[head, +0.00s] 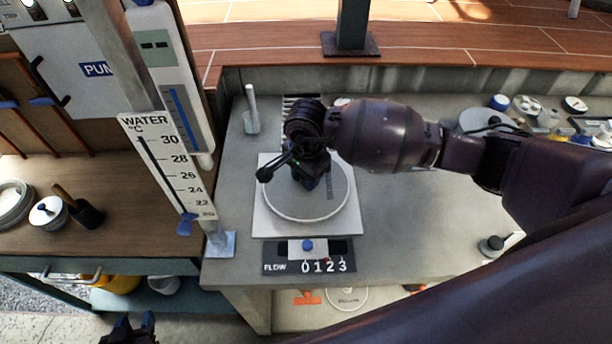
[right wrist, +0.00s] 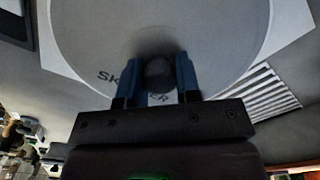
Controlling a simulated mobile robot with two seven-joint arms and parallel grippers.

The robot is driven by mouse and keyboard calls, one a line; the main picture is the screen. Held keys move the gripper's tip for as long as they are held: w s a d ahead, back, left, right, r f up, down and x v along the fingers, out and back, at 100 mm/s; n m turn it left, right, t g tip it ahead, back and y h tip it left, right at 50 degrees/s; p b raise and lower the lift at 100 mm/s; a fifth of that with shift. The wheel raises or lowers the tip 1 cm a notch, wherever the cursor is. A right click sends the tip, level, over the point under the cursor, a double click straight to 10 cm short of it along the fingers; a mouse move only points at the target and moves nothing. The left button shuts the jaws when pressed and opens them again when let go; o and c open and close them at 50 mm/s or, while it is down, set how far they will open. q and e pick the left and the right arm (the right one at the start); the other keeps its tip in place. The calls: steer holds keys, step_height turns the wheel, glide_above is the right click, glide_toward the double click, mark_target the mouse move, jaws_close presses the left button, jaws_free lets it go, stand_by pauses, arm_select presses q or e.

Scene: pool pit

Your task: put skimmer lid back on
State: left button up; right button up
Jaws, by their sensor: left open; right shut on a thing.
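The skimmer lid (head: 285,201) is a round pale grey disc with lettering. It is over the white square skimmer frame (head: 263,224) on the grey counter. My right gripper (head: 312,183) is above the lid, shut on its dark knob. The right wrist view shows the knob (right wrist: 158,76) between the two blue fingers (right wrist: 160,82), with the lid (right wrist: 105,35) spread behind them. The gripper hides part of the lid, and I cannot tell whether it sits flush in the frame. My left gripper (head: 131,326) is open and empty, low at the bottom left edge.
A flow slider panel (head: 307,257) lies just in front of the frame. A thermometer board (head: 168,165) on a post stands to the left. A slotted grate (right wrist: 262,92) is beside the frame. Bottles and small items (head: 540,112) crowd the back right.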

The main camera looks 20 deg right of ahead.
steer(key=shift+f, duration=0.2)
stand_by(0.4)
steer(key=shift+f+b, duration=0.45)
steer(key=shift+b, duration=0.15)
steer(key=shift+f+b, duration=0.3)
steer(key=shift+b, duration=0.05)
stand_by(0.9)
steer(key=o, duration=1.3)
steer(key=shift+r, duration=0.15)
steer(key=shift+r+p, duration=1.25)
steer(key=shift+r, duration=1.05)
